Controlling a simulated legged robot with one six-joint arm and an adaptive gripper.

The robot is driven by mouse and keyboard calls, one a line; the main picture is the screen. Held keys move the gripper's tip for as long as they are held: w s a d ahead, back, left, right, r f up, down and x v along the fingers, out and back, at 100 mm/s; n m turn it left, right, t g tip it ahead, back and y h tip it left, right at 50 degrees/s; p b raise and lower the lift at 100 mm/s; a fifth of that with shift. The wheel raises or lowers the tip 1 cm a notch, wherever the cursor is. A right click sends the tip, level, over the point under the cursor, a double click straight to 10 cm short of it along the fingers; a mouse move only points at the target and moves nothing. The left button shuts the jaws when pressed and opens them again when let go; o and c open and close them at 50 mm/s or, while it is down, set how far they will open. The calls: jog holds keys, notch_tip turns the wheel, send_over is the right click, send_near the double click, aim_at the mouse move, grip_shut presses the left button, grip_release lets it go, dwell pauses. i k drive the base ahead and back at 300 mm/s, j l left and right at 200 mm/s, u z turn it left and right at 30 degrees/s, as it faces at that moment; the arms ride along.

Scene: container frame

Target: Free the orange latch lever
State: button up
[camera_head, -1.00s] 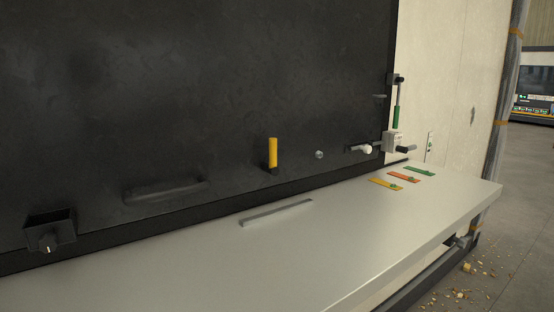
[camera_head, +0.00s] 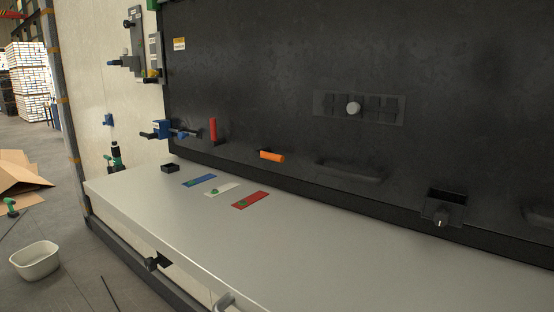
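The orange latch lever (camera_head: 271,156) is on the lower part of the black panel (camera_head: 260,80), just above the grey bench top. It points sideways, slightly down to the right, from a dark mount at its left end. Whether anything blocks it cannot be told at this size. A red lever (camera_head: 213,129) stands upright on the panel to its left. My gripper is not in this view.
Blue, white and red plates (camera_head: 250,200) lie on the bench (camera_head: 180,230), with a small black box (camera_head: 170,168) behind. A black knob box (camera_head: 441,208) and a recessed handle (camera_head: 350,171) are right of the orange lever. A white tub (camera_head: 36,260) and cardboard (camera_head: 20,178) are on the floor at left.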

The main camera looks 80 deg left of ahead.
aim_at(265, 152)
jog(key=u, duration=2.8)
